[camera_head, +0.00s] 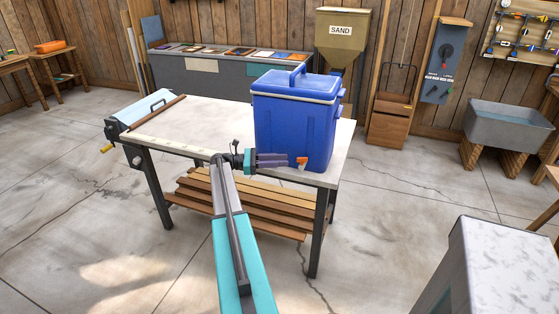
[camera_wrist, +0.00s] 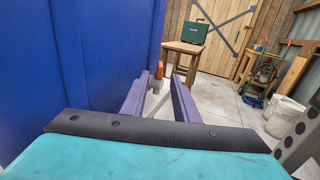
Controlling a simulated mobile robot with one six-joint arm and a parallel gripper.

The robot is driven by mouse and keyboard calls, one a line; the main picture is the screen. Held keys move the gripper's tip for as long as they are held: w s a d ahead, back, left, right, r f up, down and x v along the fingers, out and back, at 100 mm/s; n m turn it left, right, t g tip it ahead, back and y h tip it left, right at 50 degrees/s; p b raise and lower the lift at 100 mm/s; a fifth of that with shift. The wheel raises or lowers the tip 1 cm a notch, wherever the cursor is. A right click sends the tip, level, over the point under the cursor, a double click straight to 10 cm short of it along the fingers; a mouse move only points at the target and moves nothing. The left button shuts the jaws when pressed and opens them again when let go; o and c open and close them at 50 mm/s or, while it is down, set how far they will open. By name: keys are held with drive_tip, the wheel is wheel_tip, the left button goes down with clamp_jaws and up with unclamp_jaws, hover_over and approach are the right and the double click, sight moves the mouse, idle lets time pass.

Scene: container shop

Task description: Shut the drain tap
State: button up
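A blue cooler (camera_head: 292,118) with a lighter blue lid stands on the white-topped table (camera_head: 190,122), near its right end. Its drain tap (camera_head: 302,162), with an orange lever, sits low on the near face. My gripper (camera_head: 284,160) reaches in from the left along that face, its fingertips just short of the tap. In the wrist view the purple fingers of my gripper (camera_wrist: 158,88) stand apart with nothing between them. The orange lever (camera_wrist: 159,70) points up beyond the gap, and the cooler wall (camera_wrist: 70,60) fills the left. The lower part of the tap is partly hidden.
Planks (camera_head: 240,198) lie on the shelf under the table. A sand hopper (camera_head: 340,35), a grey sink (camera_head: 505,125) and a grey workbench (camera_head: 225,68) stand behind. In the wrist view, a small wooden table (camera_wrist: 183,55) bears a green case (camera_wrist: 210,34). The floor around is mostly clear.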

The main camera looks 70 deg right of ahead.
drive_tip(key=shift+w, duration=0.1)
drive_tip(key=w+a+f+t, duration=0.3)
drive_tip(key=a+f, duration=0.7)
drive_tip(key=a, duration=0.2)
drive_tip(key=w+a+f+t+y, duration=0.1)
drive_tip(key=w+a+f+t, duration=0.15)
drive_tip(key=a+f, duration=0.8)
drive_tip(key=w+a+f+t, duration=0.3)
drive_tip(key=w+a+f, duration=0.1)
drive_tip(key=a+f, duration=0.7)
drive_tip(key=s+a+f+m+t+y, duration=0.1)
drive_tip(key=s+a+f+y, duration=0.15)
drive_tip(key=a, duration=0.75)
drive_tip(key=s+a+f+y, duration=0.15)
drive_tip(key=a+f, duration=0.25)
drive_tip(key=a, duration=0.6)
drive_tip(key=s+a+f+m+y, duration=0.1)
drive_tip(key=s+a, duration=0.4)
drive_tip(key=a, duration=0.5)
drive_tip(key=s+a+f+m+y, duration=0.2)
drive_tip(key=s+a, duration=0.4)
drive_tip(key=a, duration=0.5)
drive_tip(key=shift+s+a+f+m+t, duration=0.3)
drive_tip(key=shift+f+m+t, duration=0.15)
drive_tip(key=shift+f+m, duration=0.2)
drive_tip(key=shift+o, duration=0.5)
